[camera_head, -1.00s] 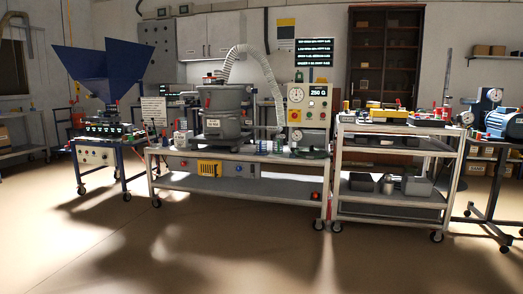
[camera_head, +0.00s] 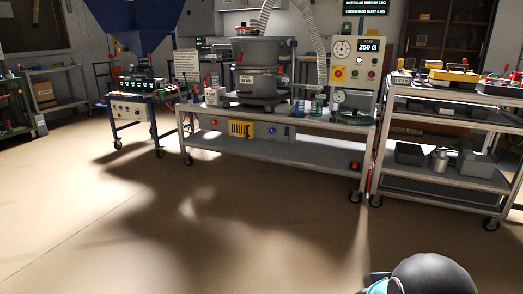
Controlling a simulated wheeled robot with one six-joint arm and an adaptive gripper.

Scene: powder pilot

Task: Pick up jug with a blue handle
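I cannot make out a jug with a blue handle for certain at this size. A small metal container (camera_head: 440,158) stands on the middle shelf of the right trolley, between dark boxes; no blue handle shows on it. Small light containers (camera_head: 212,96) stand at the left of the middle bench, too small to tell apart. A dark rounded part with a teal piece at the bottom right edge looks like my own arm. My gripper's fingers are not in view.
The middle bench (camera_head: 280,150) carries a grey drum machine (camera_head: 256,72) and a scale panel (camera_head: 353,62). The right trolley (camera_head: 440,122) stands close beside it. A blue hopper stand (camera_head: 140,95) is at left. The floor (camera_head: 200,235) in front is clear.

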